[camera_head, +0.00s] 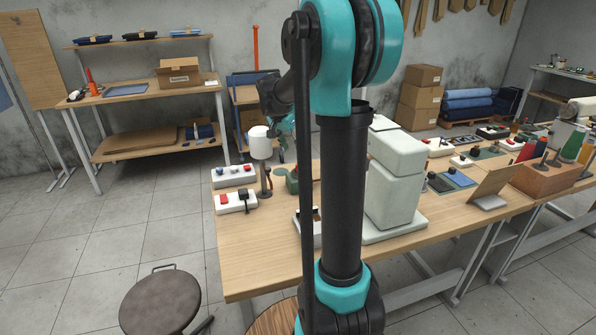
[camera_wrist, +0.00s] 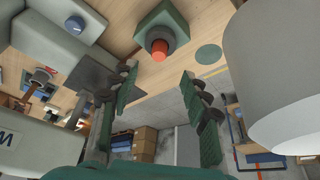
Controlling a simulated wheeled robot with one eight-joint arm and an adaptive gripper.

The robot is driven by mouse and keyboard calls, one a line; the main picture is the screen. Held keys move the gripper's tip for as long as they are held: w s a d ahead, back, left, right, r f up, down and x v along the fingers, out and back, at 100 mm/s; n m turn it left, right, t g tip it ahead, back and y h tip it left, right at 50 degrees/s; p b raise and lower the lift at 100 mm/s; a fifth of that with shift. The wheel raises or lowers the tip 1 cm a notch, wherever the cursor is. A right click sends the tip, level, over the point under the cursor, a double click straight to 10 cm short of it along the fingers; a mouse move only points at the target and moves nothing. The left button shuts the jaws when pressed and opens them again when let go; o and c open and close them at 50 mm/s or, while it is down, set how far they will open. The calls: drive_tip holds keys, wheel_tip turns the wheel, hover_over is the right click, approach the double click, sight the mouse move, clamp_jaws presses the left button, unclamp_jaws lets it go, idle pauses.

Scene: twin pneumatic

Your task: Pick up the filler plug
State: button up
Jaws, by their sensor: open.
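An orange-red round piece, likely the filler plug (camera_wrist: 158,50), sits in a dark ring on a green block (camera_wrist: 165,20) at the top middle of the wrist view. In the head view the green block (camera_head: 292,182) is on the bench, partly hidden by my arm, and the plug cannot be made out. My gripper (camera_wrist: 158,73) is open, with its two padded fingers apart and nothing between them. In the wrist picture the plug appears just beyond the gap between the fingertips. In the head view my gripper (camera_head: 282,153) shows small above the bench, behind my arm.
A white round-headed lamp-like stand (camera_head: 260,145) is close beside my gripper; a large pale cylinder (camera_wrist: 285,75) fills the wrist view's right. White switch boxes (camera_head: 235,201) stand at the bench's left edge. A pale green machine (camera_head: 395,185) stands right of my arm.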

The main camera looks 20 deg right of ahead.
sight(298, 165)
drive_tip(key=x, duration=1)
drive_tip(key=shift+s, duration=0.1)
drive_tip(key=shift+r, duration=0.1)
clamp_jaws()
